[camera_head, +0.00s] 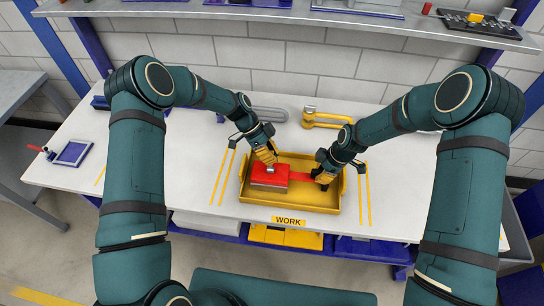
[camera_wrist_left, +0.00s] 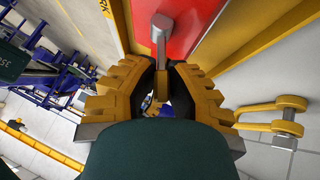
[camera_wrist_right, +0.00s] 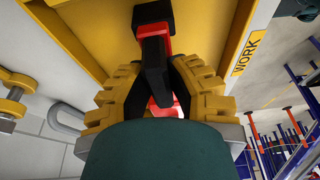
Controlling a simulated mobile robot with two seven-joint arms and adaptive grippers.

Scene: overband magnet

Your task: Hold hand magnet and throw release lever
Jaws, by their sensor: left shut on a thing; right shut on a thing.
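The hand magnet (camera_head: 262,176) is a red block lying over the left part of a yellow tray (camera_head: 300,208). A red bar with a black grip (camera_wrist_right: 153,55) extends from its right side. My right gripper (camera_head: 318,177) is shut on this grip from the right; the red and black part shows between its fingers in the right wrist view. A short grey lever (camera_wrist_left: 161,32) rises from the top of the red block. My left gripper (camera_head: 269,162) is shut on the lever's end above the block. The fingers partly hide the lever end and the grip.
The tray stands on a white bench (camera_head: 190,165) with yellow floor-tape-like stripes at both sides. Behind it lie a grey U-shaped part (camera_head: 268,113) and a yellow handled tool (camera_head: 325,119). A blue-framed plate (camera_head: 73,153) lies far left. A shelf (camera_head: 290,15) runs above.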

